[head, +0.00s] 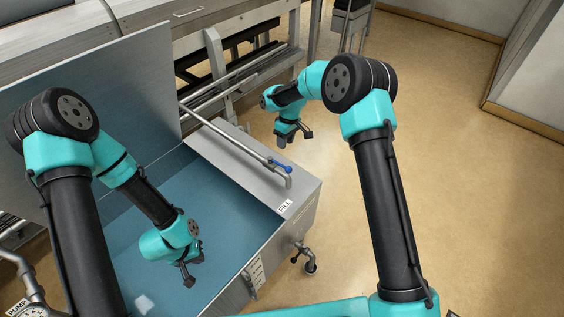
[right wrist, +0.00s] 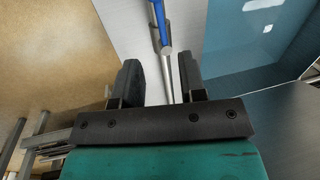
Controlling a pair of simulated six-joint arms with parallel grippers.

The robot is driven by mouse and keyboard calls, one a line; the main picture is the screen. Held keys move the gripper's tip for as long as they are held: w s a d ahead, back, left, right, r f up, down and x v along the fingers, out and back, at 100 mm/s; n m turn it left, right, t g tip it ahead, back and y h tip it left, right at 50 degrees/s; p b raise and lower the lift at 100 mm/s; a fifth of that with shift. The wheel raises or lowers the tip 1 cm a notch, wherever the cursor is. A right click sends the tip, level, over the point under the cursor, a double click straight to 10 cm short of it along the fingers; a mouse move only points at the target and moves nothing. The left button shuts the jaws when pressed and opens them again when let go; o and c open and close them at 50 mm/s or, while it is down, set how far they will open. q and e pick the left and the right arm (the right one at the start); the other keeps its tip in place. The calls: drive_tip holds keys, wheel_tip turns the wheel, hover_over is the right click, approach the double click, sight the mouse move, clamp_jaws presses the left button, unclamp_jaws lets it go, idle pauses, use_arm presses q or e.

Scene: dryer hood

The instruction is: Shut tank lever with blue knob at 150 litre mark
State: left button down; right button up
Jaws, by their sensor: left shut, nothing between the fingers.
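The tank (head: 243,165) holds blue water. A grey fill pipe runs over its right-hand ledge and ends in a bent spout near the FILL label (head: 285,206). The lever with the blue knob (head: 282,166) sits on this pipe, lying roughly along it. In the right wrist view the blue lever (right wrist: 158,14) is beyond my fingertips. My right gripper (head: 293,138) is open and empty, above and behind the lever; its fingers (right wrist: 157,72) are apart. My left gripper (head: 190,279) is shut and empty over the water. A marked plate (head: 257,273) is on the tank front; its numbers are unreadable.
A drain tap (head: 303,252) juts from the tank's front right. A PUMP label (head: 17,307) and metal fitting are at the lower left. A tall panel (head: 110,90) stands behind the tank, with rails and machinery beyond. The tan floor (head: 460,150) to the right is clear.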

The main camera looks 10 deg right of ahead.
sight(281, 165)
drive_tip(key=f, duration=0.3)
drive_tip(key=s+a+f, duration=0.1)
drive_tip(key=f, duration=0.6)
drive_tip(key=shift+s+a+f, duration=0.2)
drive_tip(key=shift+s+a, duration=0.05)
clamp_jaws()
